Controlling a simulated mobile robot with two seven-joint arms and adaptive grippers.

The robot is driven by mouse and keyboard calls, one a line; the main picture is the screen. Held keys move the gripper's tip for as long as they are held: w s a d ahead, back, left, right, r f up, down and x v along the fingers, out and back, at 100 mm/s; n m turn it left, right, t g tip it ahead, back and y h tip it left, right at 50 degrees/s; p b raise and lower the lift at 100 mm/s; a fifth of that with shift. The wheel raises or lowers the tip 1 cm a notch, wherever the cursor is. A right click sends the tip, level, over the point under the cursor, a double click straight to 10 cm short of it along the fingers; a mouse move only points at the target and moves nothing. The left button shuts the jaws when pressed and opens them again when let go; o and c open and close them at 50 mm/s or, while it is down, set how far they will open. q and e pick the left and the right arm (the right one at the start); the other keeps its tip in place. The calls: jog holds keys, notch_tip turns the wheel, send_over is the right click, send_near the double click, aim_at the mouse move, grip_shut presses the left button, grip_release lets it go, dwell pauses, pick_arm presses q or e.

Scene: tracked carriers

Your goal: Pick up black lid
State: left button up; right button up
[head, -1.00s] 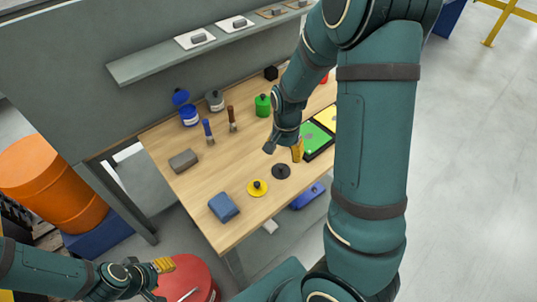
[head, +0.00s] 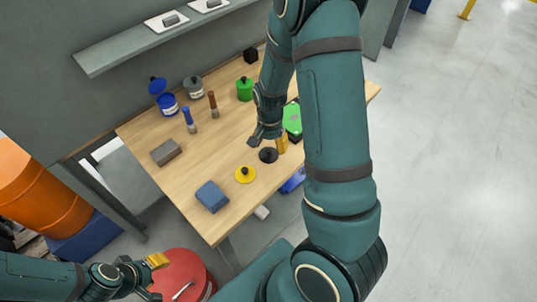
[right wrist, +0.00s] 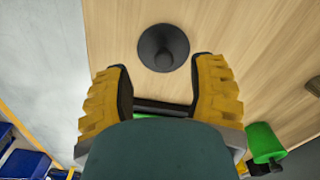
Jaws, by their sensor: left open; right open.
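The black lid (head: 268,155) lies flat on the wooden table, a round disc with a knob on top. In the right wrist view the black lid (right wrist: 164,48) shows whole, just beyond the fingertips. My right gripper (head: 267,141) is open above the table close to the lid, with nothing between its yellow fingers; it also shows in the right wrist view (right wrist: 160,85). My left gripper (head: 153,275) is open and empty at the lower left, away from the table, near a red drum.
The yellow lid (head: 245,174) lies left of the black lid, and a blue block (head: 212,196) is nearer the front edge. A green can (head: 244,89), brushes, a blue can (head: 167,104) and a grey can (head: 193,87) stand farther back. A green tray (head: 292,120) is partly hidden behind my right arm.

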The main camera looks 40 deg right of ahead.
aim_at(269, 150)
jog(key=f+b, duration=0.1)
jog(key=f, duration=0.3)
jog(key=shift+w, duration=0.2)
jog(key=shift+a, duration=0.1)
grip_shut()
jog(key=shift+r, duration=0.15)
